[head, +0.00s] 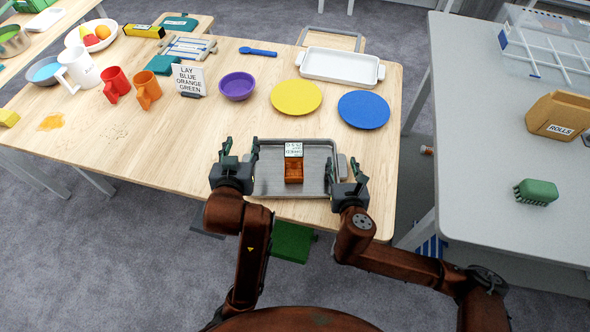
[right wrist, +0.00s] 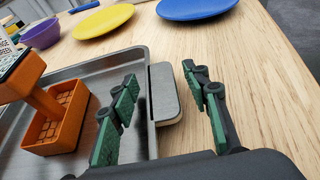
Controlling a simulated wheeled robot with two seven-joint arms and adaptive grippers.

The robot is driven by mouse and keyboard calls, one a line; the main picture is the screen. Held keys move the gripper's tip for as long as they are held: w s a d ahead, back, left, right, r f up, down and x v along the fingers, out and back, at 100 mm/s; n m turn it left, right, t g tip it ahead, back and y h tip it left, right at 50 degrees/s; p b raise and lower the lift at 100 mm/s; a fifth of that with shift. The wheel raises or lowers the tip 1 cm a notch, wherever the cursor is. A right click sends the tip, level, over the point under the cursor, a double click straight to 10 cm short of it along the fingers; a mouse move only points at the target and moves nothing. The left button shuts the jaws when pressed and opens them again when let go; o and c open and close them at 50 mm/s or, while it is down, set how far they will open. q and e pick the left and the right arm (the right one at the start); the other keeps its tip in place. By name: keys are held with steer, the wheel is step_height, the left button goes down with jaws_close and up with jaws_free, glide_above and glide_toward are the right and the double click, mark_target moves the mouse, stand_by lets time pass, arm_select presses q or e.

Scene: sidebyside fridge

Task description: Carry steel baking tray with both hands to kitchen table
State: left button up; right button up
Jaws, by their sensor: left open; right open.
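The steel baking tray (head: 262,183) lies flat at the front edge of the wooden table (head: 180,160). An orange holder (head: 293,172) with a lettered card on it stands in the tray, and the holder also shows in the right wrist view (right wrist: 60,125). My left gripper (head: 241,152) is open at the tray's left end; its fingers hide the handle there. My right gripper (head: 344,166) is open at the right end. In the right wrist view its fingers (right wrist: 165,108) stand apart on either side of the tray's grey handle (right wrist: 165,92).
Behind the tray are a purple bowl (head: 237,86), a yellow plate (head: 297,97), a blue plate (head: 364,110) and a white tray (head: 340,66). A grey table (head: 480,130) stands at right across a gap, with a rolls bag (head: 560,115) and green brush (head: 536,192); its front is clear.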

steer(key=v, duration=1.1)
steer(key=shift+s+r, duration=0.15)
steer(key=shift+s, duration=0.25)
